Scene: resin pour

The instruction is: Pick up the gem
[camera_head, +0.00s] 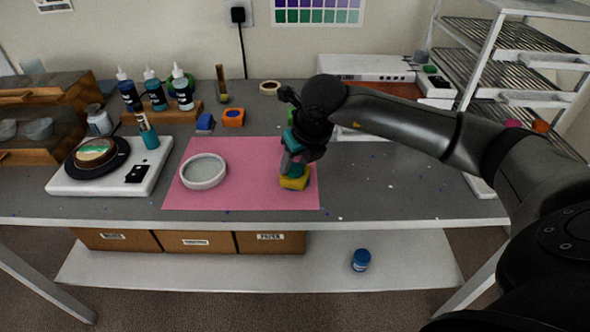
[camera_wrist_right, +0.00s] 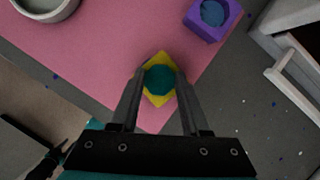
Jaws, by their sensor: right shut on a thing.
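The gem is a teal, round-looking piece (camera_wrist_right: 159,79) in the right wrist view, with a yellow block (camera_wrist_right: 161,58) showing around and below it. In the head view the yellow block (camera_head: 294,184) sits at the right end of the pink mat (camera_head: 245,195). My right gripper (camera_wrist_right: 160,84) points down over the block, its two fingertips shut on the teal gem from either side. The fingers and wrist partly hide the gem in the head view. Whether the gem is in the block or just above it, I cannot tell. My left gripper is not in view.
A round white dish (camera_head: 204,172) stands on the mat's left part. A purple block (camera_wrist_right: 228,22) with a blue round piece lies near the mat's edge. Orange (camera_head: 234,121) and blue (camera_head: 205,125) blocks stand behind. A shelf rack (camera_head: 480,60) rises at the right.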

